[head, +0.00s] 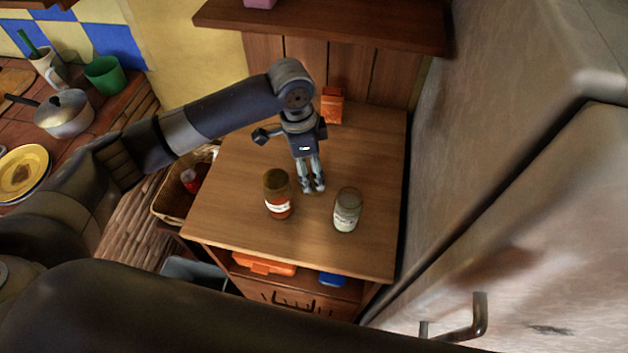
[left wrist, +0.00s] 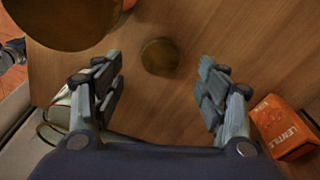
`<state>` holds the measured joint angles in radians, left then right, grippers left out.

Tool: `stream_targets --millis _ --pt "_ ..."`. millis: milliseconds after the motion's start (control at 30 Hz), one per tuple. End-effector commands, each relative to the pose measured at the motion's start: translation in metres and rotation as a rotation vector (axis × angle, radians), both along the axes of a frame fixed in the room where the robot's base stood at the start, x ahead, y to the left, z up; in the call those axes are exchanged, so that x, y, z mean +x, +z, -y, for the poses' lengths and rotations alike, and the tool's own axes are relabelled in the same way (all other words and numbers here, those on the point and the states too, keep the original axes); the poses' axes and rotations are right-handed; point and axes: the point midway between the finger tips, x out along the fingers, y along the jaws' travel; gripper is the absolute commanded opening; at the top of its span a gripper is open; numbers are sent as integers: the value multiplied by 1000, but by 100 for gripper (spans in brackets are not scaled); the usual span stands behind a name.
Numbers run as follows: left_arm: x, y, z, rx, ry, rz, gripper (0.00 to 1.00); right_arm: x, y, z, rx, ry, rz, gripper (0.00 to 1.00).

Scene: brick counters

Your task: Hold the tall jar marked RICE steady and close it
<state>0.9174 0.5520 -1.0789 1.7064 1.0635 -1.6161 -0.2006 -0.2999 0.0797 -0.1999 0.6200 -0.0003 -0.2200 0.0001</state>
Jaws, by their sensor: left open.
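A jar with pale contents (head: 347,211) stands upright near the right of the small wooden table; its label is too small to read. A jar with reddish contents (head: 278,196) stands to its left, its top brown; that brown round top (left wrist: 65,20) fills the upper left of the left wrist view. My left gripper (head: 312,189) points down between and slightly behind the jars. Its fingers are apart and empty. A brown round lid (left wrist: 160,57) lies on the tabletop, seen between and beyond the fingertips. My right gripper is in neither view.
An orange box (head: 332,105) stands at the back of the table; it also shows in the left wrist view (left wrist: 285,128). A fridge (head: 500,170) bounds the right side. A basket (head: 172,200) sits left. The table's front is clear.

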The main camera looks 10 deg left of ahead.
Motion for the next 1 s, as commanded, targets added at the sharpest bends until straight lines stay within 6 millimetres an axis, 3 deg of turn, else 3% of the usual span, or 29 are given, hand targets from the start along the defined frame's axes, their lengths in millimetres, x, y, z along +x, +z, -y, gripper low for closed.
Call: stream_targets --millis 333,700,1000 --pt "0 -4 0 1 0 -3 67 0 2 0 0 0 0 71" --pt "3 -50 6 1 0 -1 67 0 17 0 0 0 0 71" --pt "3 -53 7 0 -1 1 67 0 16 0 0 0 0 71"
